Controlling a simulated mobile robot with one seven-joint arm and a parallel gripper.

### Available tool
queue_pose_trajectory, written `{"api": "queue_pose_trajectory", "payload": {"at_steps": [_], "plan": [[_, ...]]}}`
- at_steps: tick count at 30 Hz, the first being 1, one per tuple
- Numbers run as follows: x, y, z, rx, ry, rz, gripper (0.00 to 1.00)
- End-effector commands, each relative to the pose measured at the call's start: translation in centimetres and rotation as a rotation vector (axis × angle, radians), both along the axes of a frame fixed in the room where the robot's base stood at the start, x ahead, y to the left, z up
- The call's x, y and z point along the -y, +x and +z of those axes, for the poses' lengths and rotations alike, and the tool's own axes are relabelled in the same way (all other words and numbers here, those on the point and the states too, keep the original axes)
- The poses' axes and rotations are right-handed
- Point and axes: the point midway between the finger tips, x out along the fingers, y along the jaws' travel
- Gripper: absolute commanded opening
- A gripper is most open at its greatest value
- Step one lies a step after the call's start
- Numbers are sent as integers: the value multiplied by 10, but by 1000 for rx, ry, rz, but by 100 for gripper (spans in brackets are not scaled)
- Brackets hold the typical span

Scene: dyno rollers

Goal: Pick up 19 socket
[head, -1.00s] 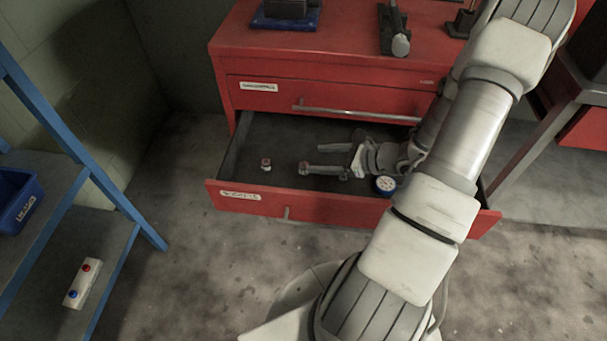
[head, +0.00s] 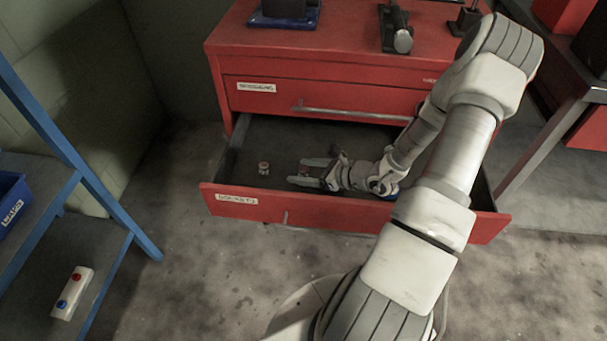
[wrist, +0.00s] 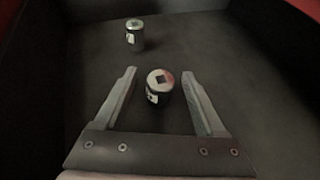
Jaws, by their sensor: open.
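Two small metal sockets lie in the open red drawer. In the wrist view the nearer socket (wrist: 159,86) stands upright between my open fingers, with a square hole on top and a reddish patch at its edge. The fingers sit on either side of it with gaps. The farther socket (wrist: 134,36) stands beyond the fingertips, up and left, and also shows in the head view (head: 263,168). The size marks are too small to read, so I cannot tell which is the 19. My gripper (head: 297,172) is open and low in the drawer, pointing left.
The drawer front (head: 237,199) has a white label, and its walls enclose my gripper. A closed drawer with a bar handle (head: 350,113) is above. A blue shelf rack (head: 75,160) stands left. Drawer floor around the farther socket is clear.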

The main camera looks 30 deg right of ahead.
Motion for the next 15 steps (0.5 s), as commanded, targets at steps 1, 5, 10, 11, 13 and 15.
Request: {"api": "queue_pose_trajectory", "payload": {"at_steps": [1,5,10,11,13,15], "plan": [[0,0,0,0,0,0,72],[0,0,0,0,0,0,56],[0,0,0,0,0,0,25],[0,0,0,0,0,0,20],[0,0,0,0,0,0,7],[0,0,0,0,0,0,0]]}}
